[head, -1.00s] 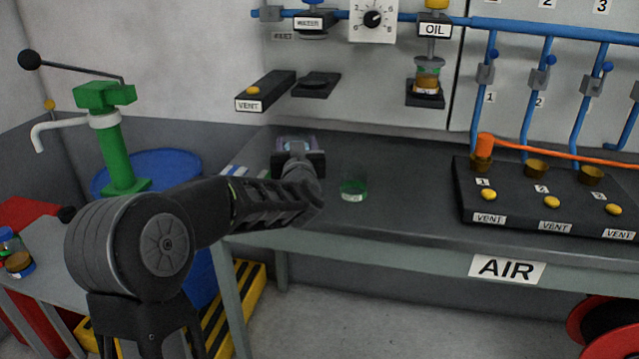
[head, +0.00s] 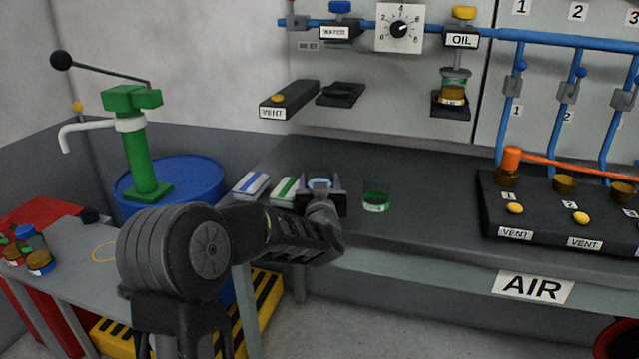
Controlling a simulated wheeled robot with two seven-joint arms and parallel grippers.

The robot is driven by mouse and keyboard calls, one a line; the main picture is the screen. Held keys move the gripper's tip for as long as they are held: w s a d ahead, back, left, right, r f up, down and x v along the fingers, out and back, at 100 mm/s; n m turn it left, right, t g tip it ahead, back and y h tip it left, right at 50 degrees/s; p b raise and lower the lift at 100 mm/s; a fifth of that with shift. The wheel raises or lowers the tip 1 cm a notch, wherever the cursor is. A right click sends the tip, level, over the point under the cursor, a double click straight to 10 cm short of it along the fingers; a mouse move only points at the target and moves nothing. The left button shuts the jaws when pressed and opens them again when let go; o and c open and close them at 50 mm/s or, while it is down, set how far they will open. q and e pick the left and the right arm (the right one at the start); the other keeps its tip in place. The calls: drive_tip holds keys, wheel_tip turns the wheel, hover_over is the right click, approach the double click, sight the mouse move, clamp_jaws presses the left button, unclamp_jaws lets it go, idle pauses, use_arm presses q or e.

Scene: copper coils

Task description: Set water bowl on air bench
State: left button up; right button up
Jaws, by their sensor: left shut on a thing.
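The air bench (head: 420,225) is a long dark bench top with an AIR sign (head: 533,287) on its front edge. My left gripper (head: 320,190) is over the left part of the bench, shut on a small clear bowl with a bluish top, which I take as the water bowl (head: 320,183). My gripper and wrist hide most of the bowl. I cannot tell whether its base touches the bench. My right gripper is out of view.
A green-filled jar (head: 376,199) stands just right of my left gripper. A blue-striped block (head: 251,185) and a green-striped block (head: 285,191) lie to its left. A black vent manifold (head: 490,205) fills the bench's right side.

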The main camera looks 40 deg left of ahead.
use_arm(q)
drive_tip(key=shift+f, duration=0.15)
drive_tip(key=o, duration=1.6)
drive_tip(key=shift+r, duration=0.3)
drive_tip(key=v, duration=1.2)
drive_tip(key=shift+f+p, duration=0.1)
drive_tip(key=shift+p, duration=0.2)
